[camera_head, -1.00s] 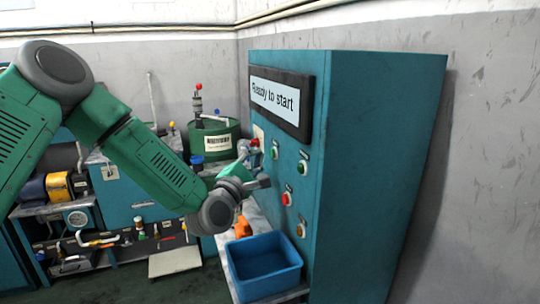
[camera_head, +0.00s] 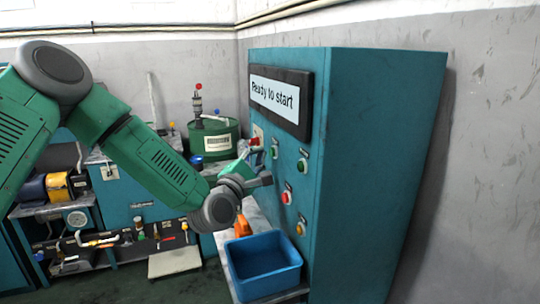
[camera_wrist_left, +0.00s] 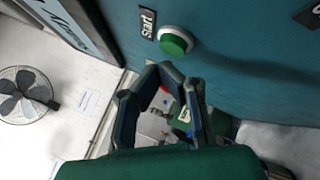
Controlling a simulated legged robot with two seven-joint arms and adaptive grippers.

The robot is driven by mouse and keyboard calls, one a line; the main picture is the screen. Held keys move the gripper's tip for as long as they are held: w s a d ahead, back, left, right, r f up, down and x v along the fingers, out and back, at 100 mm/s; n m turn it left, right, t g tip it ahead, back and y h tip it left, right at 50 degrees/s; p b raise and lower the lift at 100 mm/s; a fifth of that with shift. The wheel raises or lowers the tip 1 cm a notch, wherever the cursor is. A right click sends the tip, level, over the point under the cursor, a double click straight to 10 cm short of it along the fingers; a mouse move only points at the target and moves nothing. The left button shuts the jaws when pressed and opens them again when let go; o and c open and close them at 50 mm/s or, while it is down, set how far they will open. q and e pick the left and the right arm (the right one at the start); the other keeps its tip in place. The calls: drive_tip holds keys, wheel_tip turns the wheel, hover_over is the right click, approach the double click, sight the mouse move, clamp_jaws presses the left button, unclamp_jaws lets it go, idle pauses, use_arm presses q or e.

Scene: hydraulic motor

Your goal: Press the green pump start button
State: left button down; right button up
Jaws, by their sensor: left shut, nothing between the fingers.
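The teal control cabinet (camera_head: 345,180) carries two green buttons on its front panel, an upper left one (camera_head: 274,152) and a right one (camera_head: 302,166). I cannot tell for sure which head-view button this is. My left gripper (camera_head: 266,180) is shut and empty, close to the panel and below the upper left green button. In the wrist view its fingertips (camera_wrist_left: 180,78) are below the labelled button, with a visible gap. My right gripper is not in view.
A screen (camera_head: 279,98) reads "Ready to start". A red button (camera_head: 287,197) and a yellow button (camera_head: 300,229) are lower on the panel. A blue bin (camera_head: 262,268) stands below. A green drum (camera_head: 214,138) stands behind my arm. A fan (camera_wrist_left: 25,95) shows in the wrist view.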

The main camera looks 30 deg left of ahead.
use_arm(q)
drive_tip(key=shift+w+d+r, duration=0.1)
drive_tip(key=shift+d, duration=0.2)
drive_tip(key=shift+w+d+b, duration=0.15)
drive_tip(key=shift+w+b, duration=0.15)
drive_tip(key=shift+b, duration=0.05)
idle(0.5)
drive_tip(key=shift+s, duration=0.1)
drive_tip(key=shift+s+a, duration=0.3)
drive_tip(key=shift+s, duration=0.35)
drive_tip(key=shift+a, duration=0.1)
drive_tip(key=s+a, duration=0.3)
drive_tip(key=shift+s+a, duration=0.1)
drive_tip(key=shift+s, duration=0.3)
idle(0.5)
